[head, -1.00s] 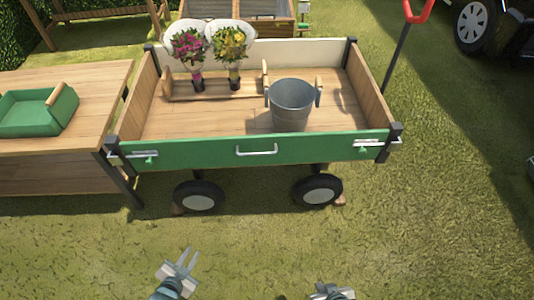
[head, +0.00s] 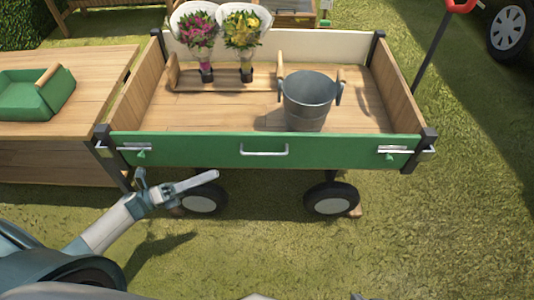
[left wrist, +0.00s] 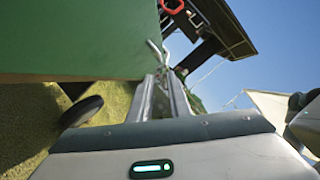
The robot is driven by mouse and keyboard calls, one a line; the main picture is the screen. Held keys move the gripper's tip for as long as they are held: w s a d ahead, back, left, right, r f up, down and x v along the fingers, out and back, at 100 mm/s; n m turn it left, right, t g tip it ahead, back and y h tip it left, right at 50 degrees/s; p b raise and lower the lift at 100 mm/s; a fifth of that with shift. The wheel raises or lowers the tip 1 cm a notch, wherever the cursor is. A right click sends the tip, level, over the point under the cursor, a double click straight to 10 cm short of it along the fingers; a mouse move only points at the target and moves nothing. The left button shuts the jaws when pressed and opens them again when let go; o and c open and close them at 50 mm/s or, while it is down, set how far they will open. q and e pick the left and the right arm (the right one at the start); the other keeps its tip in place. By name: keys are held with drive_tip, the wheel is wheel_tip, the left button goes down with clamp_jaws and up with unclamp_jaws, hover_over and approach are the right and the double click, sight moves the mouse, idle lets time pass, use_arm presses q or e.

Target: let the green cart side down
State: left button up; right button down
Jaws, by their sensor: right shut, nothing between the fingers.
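The green cart side (head: 215,151) stands upright along the near edge of the wooden cart. It has a metal handle (head: 264,152) in its middle, a left latch (head: 138,148) and a right latch (head: 392,150). My left gripper (head: 212,177) is in front of and below the panel's left half, pointing right. In the left wrist view, my left gripper's fingers (left wrist: 163,88) are apart with nothing between them. The green panel (left wrist: 75,40) is close by, and a bent metal fitting lies just beyond the tips. My right gripper (head: 357,297) barely shows at the bottom edge.
A metal bucket (head: 308,100) and two bouquets, pink (head: 197,40) and yellow (head: 242,38), stand in the cart. A wooden table (head: 70,110) with a green tray (head: 25,98) adjoins on the left. Grass in front is clear.

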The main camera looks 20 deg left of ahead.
sight(262, 155)
use_arm(q)
drive_tip(key=shift+w+d, duration=0.1)
